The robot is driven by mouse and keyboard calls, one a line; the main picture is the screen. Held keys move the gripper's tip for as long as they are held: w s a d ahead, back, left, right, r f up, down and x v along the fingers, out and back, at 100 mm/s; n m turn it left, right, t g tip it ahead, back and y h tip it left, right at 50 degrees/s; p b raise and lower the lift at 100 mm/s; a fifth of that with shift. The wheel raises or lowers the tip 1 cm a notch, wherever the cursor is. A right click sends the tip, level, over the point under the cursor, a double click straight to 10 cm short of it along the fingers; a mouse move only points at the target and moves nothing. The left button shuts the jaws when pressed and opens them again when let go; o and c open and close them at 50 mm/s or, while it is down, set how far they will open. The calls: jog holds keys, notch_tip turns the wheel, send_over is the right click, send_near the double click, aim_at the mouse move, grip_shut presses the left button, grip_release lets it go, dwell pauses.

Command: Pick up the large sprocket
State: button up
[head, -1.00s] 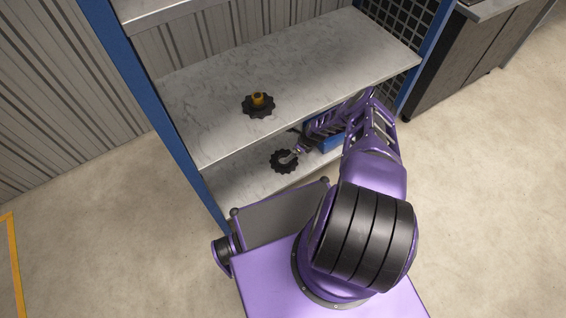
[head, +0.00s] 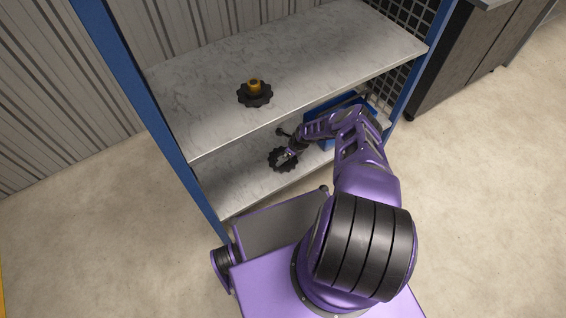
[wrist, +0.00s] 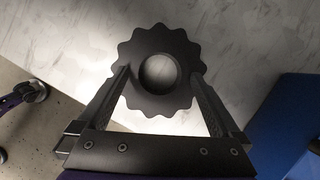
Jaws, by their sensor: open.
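A black toothed sprocket with a round hole lies on the lower shelf in the head view (head: 275,161). In the wrist view the same sprocket (wrist: 160,37) lies flat, its teeth showing all round the far side. My gripper (wrist: 160,78) is open, with one finger on each side of the near half of the sprocket. I cannot tell whether the fingers touch it. In the head view my gripper (head: 289,155) is at this sprocket and partly hides it. Another black toothed sprocket (head: 255,98) with an orange-brown hub stands on the shelf above.
The upper shelf board (head: 330,60) overhangs the lower shelf (head: 235,190). A blue bin (head: 318,144) stands on the lower shelf, right of my gripper, and shows in the wrist view (wrist: 285,115). A blue post (head: 160,140) bounds the rack on the left.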

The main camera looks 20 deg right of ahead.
jog(key=shift+w+a+f, duration=0.1)
jog(key=shift+f, duration=0.25)
grip_shut()
dwell(0.3)
